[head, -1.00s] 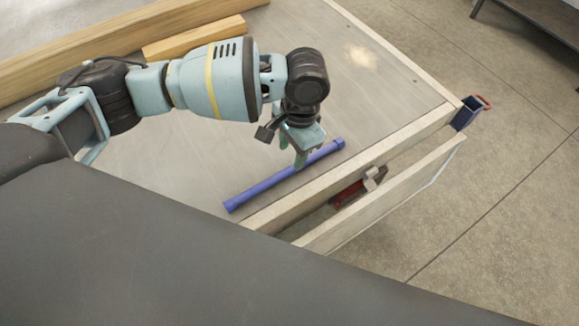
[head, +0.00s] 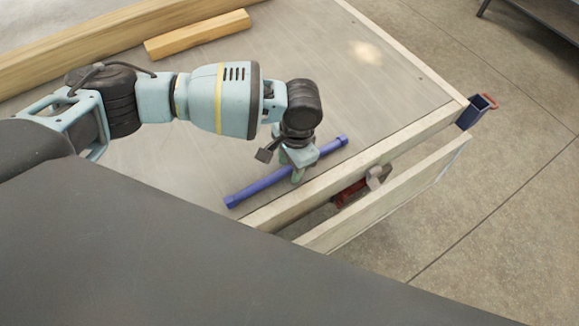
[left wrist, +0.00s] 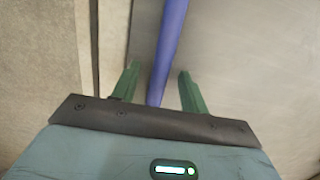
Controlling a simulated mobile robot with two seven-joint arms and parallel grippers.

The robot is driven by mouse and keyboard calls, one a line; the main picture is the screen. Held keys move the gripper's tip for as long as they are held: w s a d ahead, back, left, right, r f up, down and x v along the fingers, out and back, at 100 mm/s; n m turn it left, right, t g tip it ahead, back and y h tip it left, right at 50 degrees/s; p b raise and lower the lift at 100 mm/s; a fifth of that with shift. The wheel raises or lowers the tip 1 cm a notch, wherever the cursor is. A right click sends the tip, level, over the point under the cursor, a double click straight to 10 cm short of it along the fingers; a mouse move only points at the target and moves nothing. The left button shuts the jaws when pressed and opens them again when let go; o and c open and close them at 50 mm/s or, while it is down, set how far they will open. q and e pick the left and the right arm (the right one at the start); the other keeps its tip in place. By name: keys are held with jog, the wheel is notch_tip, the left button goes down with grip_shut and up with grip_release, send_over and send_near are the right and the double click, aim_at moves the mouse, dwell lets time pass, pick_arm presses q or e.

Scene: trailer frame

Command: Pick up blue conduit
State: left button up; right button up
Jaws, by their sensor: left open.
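The blue conduit (head: 262,185) is a long thin blue rod with thicker ends. It lies on the grey trailer bed, slanting along the near wooden edge. My left gripper (head: 298,176) points down over the conduit, right of its middle. In the left wrist view the gripper (left wrist: 160,88) is open, and the conduit (left wrist: 168,50) runs between its two green fingers, with a gap on each side. The gripper hides part of the conduit in the head view. My right gripper is not in view.
The wooden rim (head: 345,172) of the trailer bed (head: 385,95) runs close to the conduit. Beyond it are a wooden board (head: 390,195) and a red clamp (head: 352,191). Wooden beams (head: 198,34) lie at the back left. A blue bracket (head: 475,112) is at the right corner.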

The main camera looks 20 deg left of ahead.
pick_arm(q)
grip_shut()
jog(key=shift+r, duration=0.1)
